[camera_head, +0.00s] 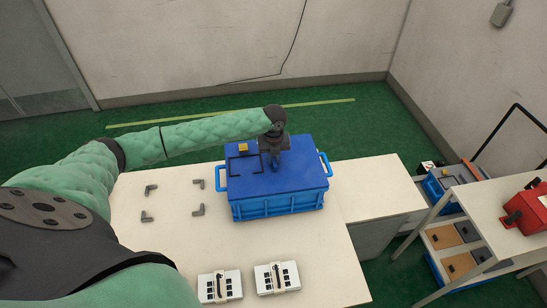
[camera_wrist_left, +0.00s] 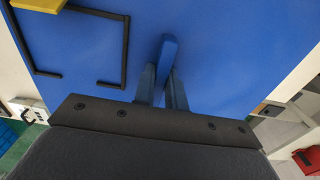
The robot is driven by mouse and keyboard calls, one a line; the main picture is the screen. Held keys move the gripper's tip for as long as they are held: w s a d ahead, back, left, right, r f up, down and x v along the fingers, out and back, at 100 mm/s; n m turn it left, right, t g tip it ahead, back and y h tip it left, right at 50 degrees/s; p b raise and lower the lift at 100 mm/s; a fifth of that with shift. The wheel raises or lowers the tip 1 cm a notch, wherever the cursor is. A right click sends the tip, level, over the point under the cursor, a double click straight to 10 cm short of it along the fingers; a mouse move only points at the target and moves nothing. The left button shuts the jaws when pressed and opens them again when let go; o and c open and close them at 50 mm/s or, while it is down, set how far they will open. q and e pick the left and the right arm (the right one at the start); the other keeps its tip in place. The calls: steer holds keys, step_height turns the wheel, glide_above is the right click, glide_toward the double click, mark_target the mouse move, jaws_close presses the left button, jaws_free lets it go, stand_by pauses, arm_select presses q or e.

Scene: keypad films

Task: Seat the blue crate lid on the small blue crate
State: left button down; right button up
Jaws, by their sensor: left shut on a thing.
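The blue crate lid (camera_head: 308,172) is a flat dark-blue panel lying over the small blue crate (camera_head: 278,206) on the white table. Its edges run roughly in line with the crate's; I cannot tell whether it is fully down. The crate's lighter blue side handles stick out left and right. My left gripper (camera_head: 274,163) is above the lid, shut on its upright blue handle. In the left wrist view the handle (camera_wrist_left: 166,58) stands between the two fingers (camera_wrist_left: 163,88), and the lid (camera_wrist_left: 220,45) fills most of the picture. My right gripper is out of view.
Black corner lines and a yellow block (camera_head: 243,147) are on the lid. Several grey corner brackets (camera_head: 198,210) lie on the table (camera_head: 165,235) left of the crate. Two white keypad-like boxes (camera_head: 277,278) are at the front. A cart (camera_head: 490,215) with a red case stands right.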

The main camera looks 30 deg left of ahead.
arm_select(q)
steer(key=shift+f, duration=0.3)
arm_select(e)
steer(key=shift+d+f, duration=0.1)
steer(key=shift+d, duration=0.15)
arm_select(q)
steer(key=c, duration=1.4)
jaws_free()
steer(key=shift+o, duration=0.2)
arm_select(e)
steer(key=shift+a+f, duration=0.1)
